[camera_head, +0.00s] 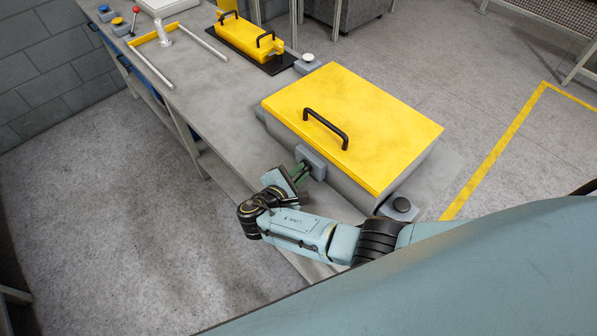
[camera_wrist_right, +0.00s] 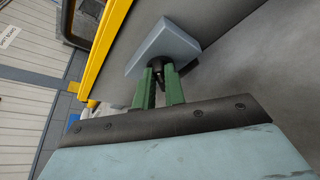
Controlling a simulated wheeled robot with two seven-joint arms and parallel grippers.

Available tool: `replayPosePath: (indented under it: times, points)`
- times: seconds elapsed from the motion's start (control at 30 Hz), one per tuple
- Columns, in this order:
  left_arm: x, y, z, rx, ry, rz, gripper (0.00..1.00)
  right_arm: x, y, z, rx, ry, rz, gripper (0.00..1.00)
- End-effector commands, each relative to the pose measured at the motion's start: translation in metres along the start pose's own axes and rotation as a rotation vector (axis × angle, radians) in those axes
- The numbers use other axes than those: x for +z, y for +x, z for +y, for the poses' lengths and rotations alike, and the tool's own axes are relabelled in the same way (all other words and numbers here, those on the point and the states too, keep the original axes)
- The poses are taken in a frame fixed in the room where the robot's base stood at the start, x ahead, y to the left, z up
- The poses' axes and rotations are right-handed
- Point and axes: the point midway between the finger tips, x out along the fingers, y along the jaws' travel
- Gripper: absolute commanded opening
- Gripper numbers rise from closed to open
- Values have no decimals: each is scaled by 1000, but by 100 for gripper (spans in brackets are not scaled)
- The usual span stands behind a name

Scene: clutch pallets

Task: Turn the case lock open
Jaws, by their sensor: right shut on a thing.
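The case is a large grey box with a yellow lid (camera_head: 350,125) and a black handle (camera_head: 326,128), lying shut on the workbench. Its lock is a grey-blue block (camera_head: 312,162) on the front side of the case. It also shows in the right wrist view, as a grey-blue plate (camera_wrist_right: 163,47) with a small dark part at its middle. My right gripper (camera_head: 303,171) reaches the lock from the front. Its green fingers (camera_wrist_right: 161,75) are shut on the small dark part of the lock, which they mostly hide. My left gripper is not in view.
A black button on a grey base (camera_head: 402,206) stands at the case's right corner, near my right arm. A white button (camera_head: 308,60) stands behind the case. A smaller yellow case (camera_head: 248,37) lies on a black mat farther back. Bare bench (camera_head: 215,110) lies to the left.

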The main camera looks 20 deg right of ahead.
Motion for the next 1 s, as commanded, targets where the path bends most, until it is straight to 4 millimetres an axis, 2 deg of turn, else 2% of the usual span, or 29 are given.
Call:
replayPosePath:
  times: [0.43,1.0]
  points:
    - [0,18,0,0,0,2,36,-2,1,-7,98,237,0,0]
    - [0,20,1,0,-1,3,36,-1,1,-7,116,282,-2,0]
